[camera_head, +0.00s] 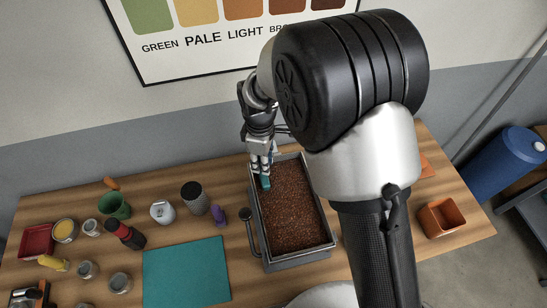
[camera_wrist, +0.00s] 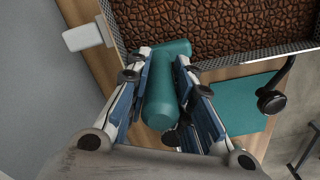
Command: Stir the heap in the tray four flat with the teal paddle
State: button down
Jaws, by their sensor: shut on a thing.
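The tray (camera_head: 327,244) is a long grey metal box with a thin rim, standing right of the middle of the table. Brown beans (camera_head: 294,210) cover its floor in a broad bed, and they also show in the wrist view (camera_wrist: 225,22). I cannot tell how high any heap in them is. My gripper (camera_head: 259,163) is at the tray's far left corner, pointing down. It is shut on the teal paddle (camera_head: 265,183), whose thick rounded handle (camera_wrist: 162,95) lies between the fingers in the wrist view.
A dark-knobbed handle (camera_head: 247,217) sticks out left of the tray. Several jars and cups crowd the far left. An orange bin (camera_head: 441,218) stands right, beyond my arm.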

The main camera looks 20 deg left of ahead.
jog(key=shift+s+a, duration=0.15)
jog(key=shift+a, duration=0.1)
jog(key=shift+d, duration=0.15)
jog(key=w+d, duration=0.5)
jog(key=d, duration=0.4)
jog(key=shift+w, duration=0.4)
jog(key=shift+d+r, duration=0.1)
notch_tip(320, 180, up, 6)
jog(key=p, duration=0.4)
jog(key=shift+w, duration=0.1)
